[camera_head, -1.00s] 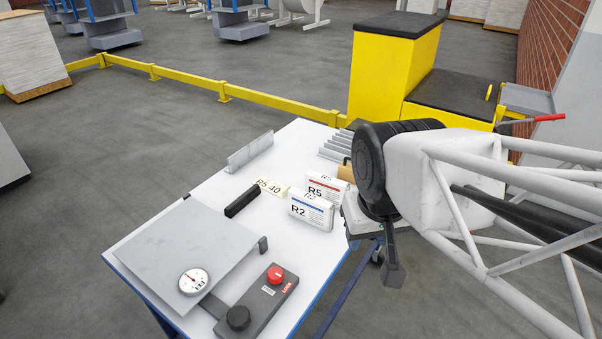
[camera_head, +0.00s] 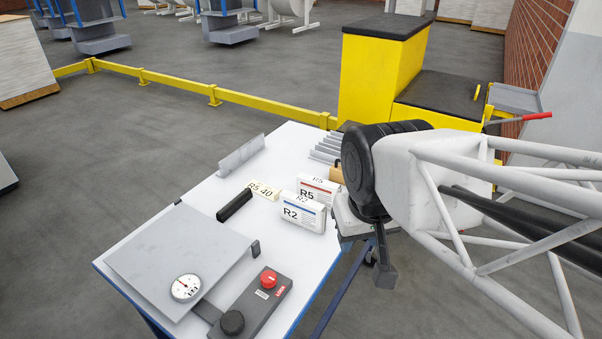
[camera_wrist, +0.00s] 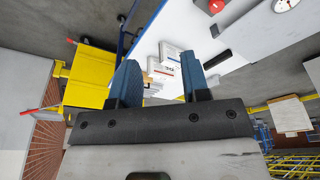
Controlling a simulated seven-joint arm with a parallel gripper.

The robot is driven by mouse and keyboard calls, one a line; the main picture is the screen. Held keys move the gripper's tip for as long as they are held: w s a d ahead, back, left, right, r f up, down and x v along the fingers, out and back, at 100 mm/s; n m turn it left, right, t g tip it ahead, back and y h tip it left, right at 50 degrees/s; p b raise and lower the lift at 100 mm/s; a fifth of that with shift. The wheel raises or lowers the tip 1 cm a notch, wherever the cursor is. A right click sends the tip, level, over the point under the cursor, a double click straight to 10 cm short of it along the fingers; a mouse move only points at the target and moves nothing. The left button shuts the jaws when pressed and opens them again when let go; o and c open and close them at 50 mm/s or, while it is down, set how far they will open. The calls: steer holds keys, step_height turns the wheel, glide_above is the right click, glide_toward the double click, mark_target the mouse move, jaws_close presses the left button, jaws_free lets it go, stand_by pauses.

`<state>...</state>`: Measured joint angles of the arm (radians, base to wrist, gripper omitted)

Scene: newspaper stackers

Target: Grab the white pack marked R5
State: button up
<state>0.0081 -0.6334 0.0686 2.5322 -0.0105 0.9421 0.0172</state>
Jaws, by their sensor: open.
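The white pack marked R5 (camera_head: 318,189) has a red stripe and stands upright on the white table (camera_head: 190,190). A similar white pack marked R2 (camera_head: 303,215), with a blue stripe, stands just in front of it and hides part of it. In the wrist view my gripper (camera_wrist: 162,80) shows two blue fingers, spread apart with nothing held between them. White packs (camera_wrist: 168,62) show beyond the fingertips, apart from them; I cannot read their marks. In the head view my arm is to the right of the packs, and the fingers are hidden there.
A cream tag marked R5 40 (camera_head: 263,191) and a black bar (camera_head: 234,205) lie left of the packs. A grey plate with a dial (camera_head: 187,287) and a box with a red button (camera_head: 269,279) are nearer. A ribbed grey rack (camera_head: 327,149) stands behind.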

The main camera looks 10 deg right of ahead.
steer(key=o, duration=0.4)
steer(key=shift+c, duration=0.2)
